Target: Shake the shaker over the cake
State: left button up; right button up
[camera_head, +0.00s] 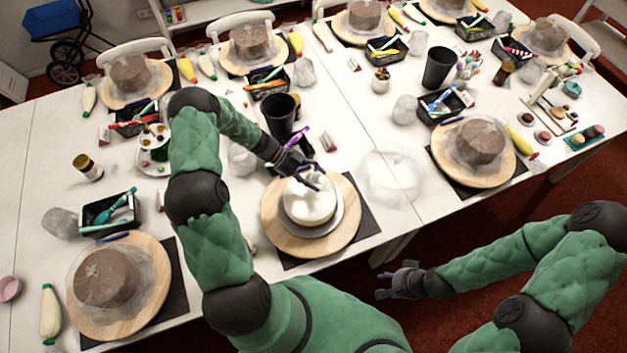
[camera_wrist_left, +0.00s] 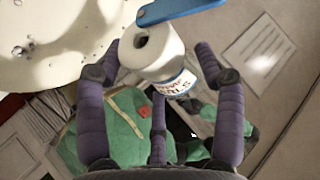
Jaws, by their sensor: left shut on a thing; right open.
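The white cake (camera_head: 309,207) stands on a silver board on a round wooden turntable (camera_head: 280,239) in the middle of the table. My left gripper (camera_head: 303,172) is above the cake's far part. It is shut on the shaker (camera_wrist_left: 152,52), a white bottle with a blue flip lid (camera_wrist_left: 180,10) standing open and a printed label. The shaker is tilted, with its hole showing. The left wrist view also shows the cake's cream top (camera_wrist_left: 60,50) with several small silvery beads on it. My right gripper (camera_head: 392,283) is open and empty, off the table's near edge.
Brown cakes in clear wrap stand on other turntables, one at the near left (camera_head: 107,279) and one at the right (camera_head: 479,141). A black cup (camera_head: 281,114) stands behind the white cake. A crumpled clear wrap (camera_head: 390,178) lies to its right.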

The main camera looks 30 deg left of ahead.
pick_arm(q)
jog(key=shift+d+r, duration=0.3)
jog(key=shift+a+f, duration=0.3)
jog(key=shift+a+r+h+b, duration=0.15)
jog(key=shift+h+b, duration=0.25)
jog(key=shift+b, duration=0.25)
